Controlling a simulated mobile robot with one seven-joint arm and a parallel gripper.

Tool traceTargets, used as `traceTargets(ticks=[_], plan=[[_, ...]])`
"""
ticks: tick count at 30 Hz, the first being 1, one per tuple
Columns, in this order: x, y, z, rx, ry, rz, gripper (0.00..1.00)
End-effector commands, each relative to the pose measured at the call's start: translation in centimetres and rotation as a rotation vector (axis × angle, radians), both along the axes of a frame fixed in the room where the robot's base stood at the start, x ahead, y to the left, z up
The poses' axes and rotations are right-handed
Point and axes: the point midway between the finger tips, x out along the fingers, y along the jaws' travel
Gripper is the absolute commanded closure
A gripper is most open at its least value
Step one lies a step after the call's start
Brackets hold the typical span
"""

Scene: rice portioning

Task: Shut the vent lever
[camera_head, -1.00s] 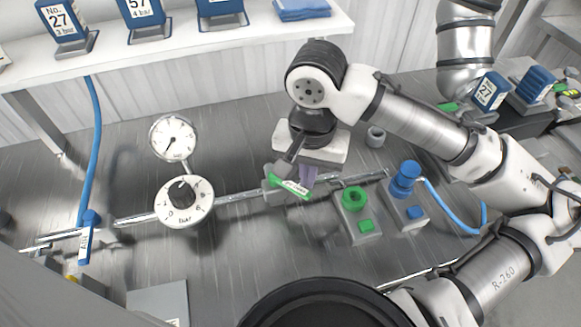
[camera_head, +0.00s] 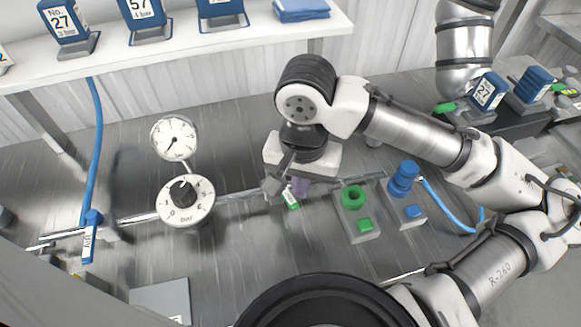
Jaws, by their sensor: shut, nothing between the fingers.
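The vent lever (camera_head: 292,200) is a small green handle with a white label, on the valve of the metal pipe (camera_head: 235,197). Only its outer part shows, pointing down the picture across the pipe; the rest is hidden behind my gripper.
A pressure gauge (camera_head: 174,138) and a regulator dial (camera_head: 185,201) stand to the left, with a blue AIR lever (camera_head: 90,238) beyond.

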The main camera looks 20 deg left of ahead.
Motion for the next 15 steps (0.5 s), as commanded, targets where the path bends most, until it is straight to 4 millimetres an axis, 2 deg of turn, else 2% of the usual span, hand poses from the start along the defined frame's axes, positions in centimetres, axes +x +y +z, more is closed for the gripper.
traceTargets(ticks=[6,9,15], plan=[[-1.5,0.7,0.1,0.000,0.002,0.004,1.00],[-1.3,0.6,0.2,0.001,0.001,0.001,1.00],[-1.2,0.4,2.1,0.001,0.001,-0.001,1.00]])
